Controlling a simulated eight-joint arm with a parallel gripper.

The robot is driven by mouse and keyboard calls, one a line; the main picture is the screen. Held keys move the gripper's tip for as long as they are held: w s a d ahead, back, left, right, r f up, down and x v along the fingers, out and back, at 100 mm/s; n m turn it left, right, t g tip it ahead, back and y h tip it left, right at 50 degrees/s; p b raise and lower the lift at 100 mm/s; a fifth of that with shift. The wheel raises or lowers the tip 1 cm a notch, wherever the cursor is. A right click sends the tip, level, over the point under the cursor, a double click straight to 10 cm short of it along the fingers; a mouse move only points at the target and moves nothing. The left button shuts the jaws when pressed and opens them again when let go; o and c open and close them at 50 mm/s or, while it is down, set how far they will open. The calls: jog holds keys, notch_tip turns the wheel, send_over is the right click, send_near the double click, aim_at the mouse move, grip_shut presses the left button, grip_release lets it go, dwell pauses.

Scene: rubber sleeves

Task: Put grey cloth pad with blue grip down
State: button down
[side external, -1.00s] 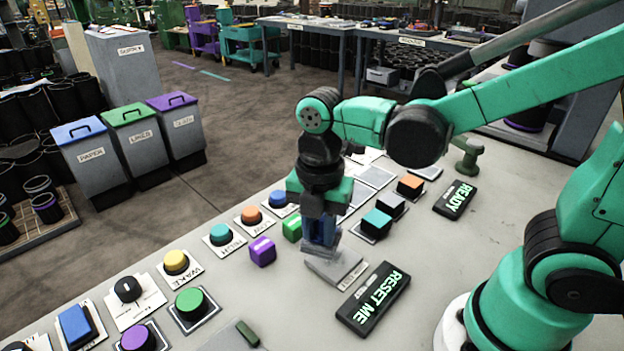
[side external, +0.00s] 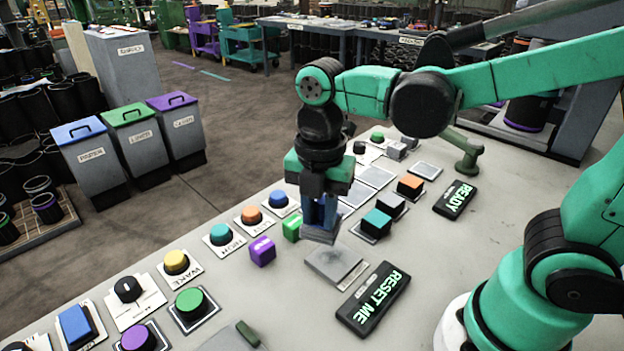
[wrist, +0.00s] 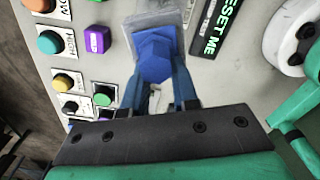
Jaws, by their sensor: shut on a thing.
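The grey cloth pad (side external: 319,236) hangs under my gripper (side external: 321,214) in the side view. Its blue grip (wrist: 155,58) shows between the blue fingers in the wrist view. My gripper is shut on this blue grip. The pad appears a little above the bench, just behind a flat grey plate (side external: 334,263). I cannot tell the exact height of the pad. The fingers hide part of the grip in the side view.
A purple cube (side external: 262,251) and a green block (side external: 292,228) stand left of the pad. The black RESET ME sign (side external: 373,299) lies in front of the plate. Several buttons line the bench's far side.

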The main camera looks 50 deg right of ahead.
jog(key=a+r+m, duration=0.4)
jog(key=a+r, duration=0.3)
jog(key=r, duration=0.3)
jog(key=f, duration=2)
jog(key=shift+w+d, duration=0.15)
jog(key=shift+w, duration=0.1)
jog(key=shift+f, duration=0.1)
jog(key=c, duration=0.7)
grip_release()
jog(key=shift+o, duration=0.2)
